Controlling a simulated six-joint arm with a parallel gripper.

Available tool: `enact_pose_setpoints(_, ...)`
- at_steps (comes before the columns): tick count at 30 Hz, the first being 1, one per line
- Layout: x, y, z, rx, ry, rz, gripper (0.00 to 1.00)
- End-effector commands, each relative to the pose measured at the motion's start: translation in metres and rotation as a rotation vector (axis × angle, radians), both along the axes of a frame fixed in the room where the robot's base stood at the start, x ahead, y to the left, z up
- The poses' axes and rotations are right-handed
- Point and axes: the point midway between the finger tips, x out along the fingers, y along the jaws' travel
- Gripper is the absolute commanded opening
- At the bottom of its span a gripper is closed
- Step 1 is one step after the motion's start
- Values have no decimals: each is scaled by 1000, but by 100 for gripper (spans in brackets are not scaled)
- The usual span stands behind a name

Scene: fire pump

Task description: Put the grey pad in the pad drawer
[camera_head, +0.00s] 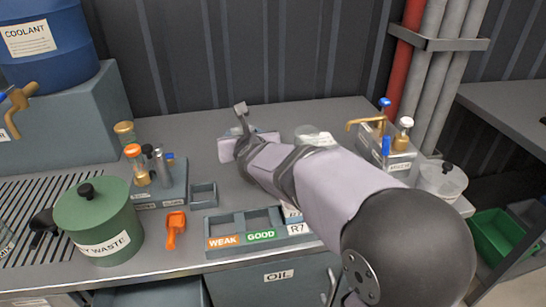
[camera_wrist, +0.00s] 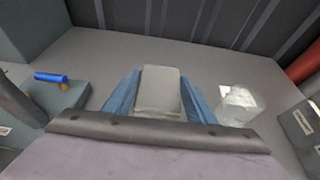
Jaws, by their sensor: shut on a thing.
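The grey pad (camera_wrist: 160,90) is a pale, flat, rounded block in the wrist view. My gripper (camera_wrist: 161,76) is shut on it, with one blue finger along each side. The pad is over the back part of the bench; whether it touches the bench top is unclear. In the head view my own arm hides the pad and most of the gripper. No label marks a pad drawer. A cabinet front labelled OIL (camera_head: 279,276) shows under the bench edge, with a grey-blue drawer-like front (camera_head: 155,294) left of it.
A tray labelled WEAK and GOOD (camera_head: 240,238), an orange scoop (camera_head: 174,230) and a green waste pot (camera_head: 98,222) stand along the front and left. A clear container (camera_wrist: 238,104) is right of the gripper. A bottle holder (camera_head: 388,157) stands at the right.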

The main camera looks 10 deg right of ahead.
Motion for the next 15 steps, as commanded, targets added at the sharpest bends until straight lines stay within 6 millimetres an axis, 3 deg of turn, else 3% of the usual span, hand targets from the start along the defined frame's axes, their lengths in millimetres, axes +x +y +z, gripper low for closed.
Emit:
enact_pose_setpoints(5, 0, 0, -9, -1, 1, 2, 29)
enact_pose_setpoints(15, 0, 0, -58, 0, 2, 2, 29)
